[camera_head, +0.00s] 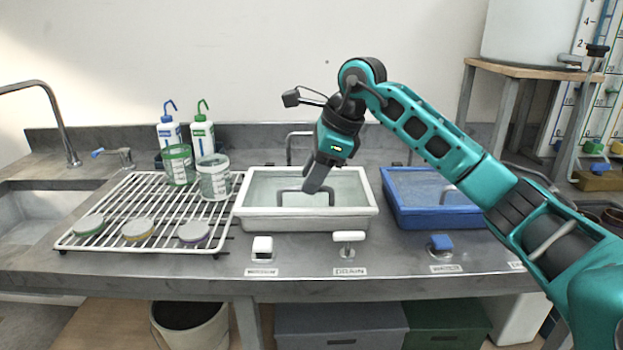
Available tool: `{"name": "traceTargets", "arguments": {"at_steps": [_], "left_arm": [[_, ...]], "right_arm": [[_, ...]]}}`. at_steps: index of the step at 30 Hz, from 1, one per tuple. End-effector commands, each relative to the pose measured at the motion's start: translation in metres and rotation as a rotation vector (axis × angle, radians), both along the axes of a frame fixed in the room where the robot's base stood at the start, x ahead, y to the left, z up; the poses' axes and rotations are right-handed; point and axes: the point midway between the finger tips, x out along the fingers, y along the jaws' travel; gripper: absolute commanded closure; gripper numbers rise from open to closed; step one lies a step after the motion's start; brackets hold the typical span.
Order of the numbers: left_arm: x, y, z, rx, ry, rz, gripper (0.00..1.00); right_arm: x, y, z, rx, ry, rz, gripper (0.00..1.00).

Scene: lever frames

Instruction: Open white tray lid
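The white tray (305,224) stands on the grey counter in the middle of the view. Its pale, see-through lid (352,186) appears to lie over the opening, with a grey bar handle (284,191) across its middle. My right gripper (312,188) comes down from above, and its dark fingertips overlap the right part of the handle in the picture. I cannot tell whether they touch or grip it, or whether the fingers are open or shut. My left gripper is not in view.
A blue tray (440,218) stands to the right, partly behind my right arm. A white wire rack (150,205) with jars and round lids is at the left. A white lever (349,237), another white lever (262,245) and a blue lever (441,243) line the counter's front.

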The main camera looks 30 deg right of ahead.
Motion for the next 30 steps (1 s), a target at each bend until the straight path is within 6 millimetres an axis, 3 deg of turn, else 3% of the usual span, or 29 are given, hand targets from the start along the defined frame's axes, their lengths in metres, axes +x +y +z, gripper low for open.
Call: {"name": "traceTargets", "arguments": {"at_steps": [12,24,30], "left_arm": [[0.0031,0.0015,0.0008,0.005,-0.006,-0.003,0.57],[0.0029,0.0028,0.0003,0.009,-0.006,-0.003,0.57],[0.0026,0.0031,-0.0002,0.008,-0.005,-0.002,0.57]], "right_arm": [[0.0026,0.0020,-0.0076,-0.001,0.001,0.000,0.63],[0.0028,0.0018,-0.0071,0.000,0.000,0.000,1.00],[0.0029,0.0016,-0.0068,-0.001,-0.002,-0.001,1.00]]}}
